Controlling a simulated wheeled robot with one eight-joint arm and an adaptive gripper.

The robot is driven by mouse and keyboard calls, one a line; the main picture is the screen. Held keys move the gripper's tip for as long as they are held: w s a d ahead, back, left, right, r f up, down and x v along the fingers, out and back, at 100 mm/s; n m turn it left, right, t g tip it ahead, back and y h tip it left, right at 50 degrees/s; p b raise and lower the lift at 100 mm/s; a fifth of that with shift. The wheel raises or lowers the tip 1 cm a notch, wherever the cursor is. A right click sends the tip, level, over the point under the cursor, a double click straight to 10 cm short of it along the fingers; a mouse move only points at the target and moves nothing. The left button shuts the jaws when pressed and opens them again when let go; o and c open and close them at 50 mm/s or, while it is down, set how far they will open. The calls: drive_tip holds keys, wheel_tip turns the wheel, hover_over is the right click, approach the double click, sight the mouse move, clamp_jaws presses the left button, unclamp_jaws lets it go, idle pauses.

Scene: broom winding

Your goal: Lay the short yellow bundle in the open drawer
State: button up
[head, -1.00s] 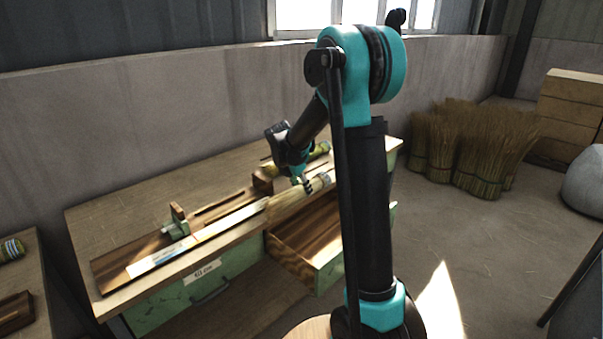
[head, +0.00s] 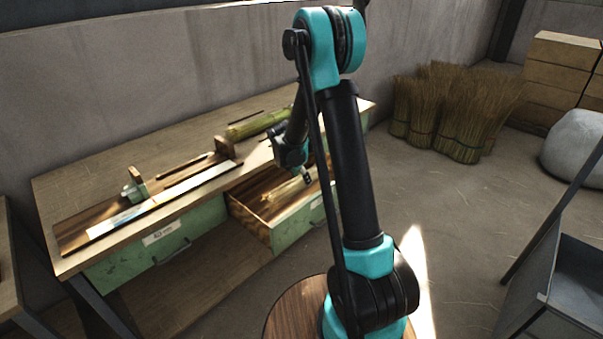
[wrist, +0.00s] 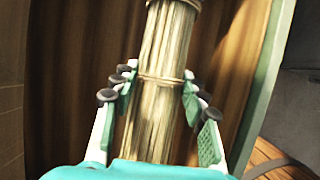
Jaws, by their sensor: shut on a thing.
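The short yellow bundle (head: 284,191) is a pale straw bundle tied with thin bands. It shows within the outline of the open drawer (head: 290,222), which has a green front and a brown wooden inside. My gripper (head: 306,178) is over the drawer. In the wrist view my gripper (wrist: 158,98) has its fingers on both sides of the bundle (wrist: 168,50), shut on it. The drawer's brown inside (wrist: 75,70) lies behind it, with the green wall to the right. I cannot tell whether the bundle touches the drawer floor. My arm hides part of the drawer.
A greener bundle (head: 262,124) lies at the back of the workbench (head: 75,190), beside a wooden block (head: 225,147). A long measuring board (head: 150,207) lies along the bench. A shut green drawer (head: 130,265) is at the left. Straw sheaves (head: 440,110) stand on the floor.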

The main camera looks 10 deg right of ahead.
drive_tip(key=shift+f, duration=3.2)
drive_tip(key=o, duration=1.3)
drive_tip(key=shift+o, duration=0.2)
drive_tip(key=shift+a+r, duration=0.1)
drive_tip(key=v, duration=1.2)
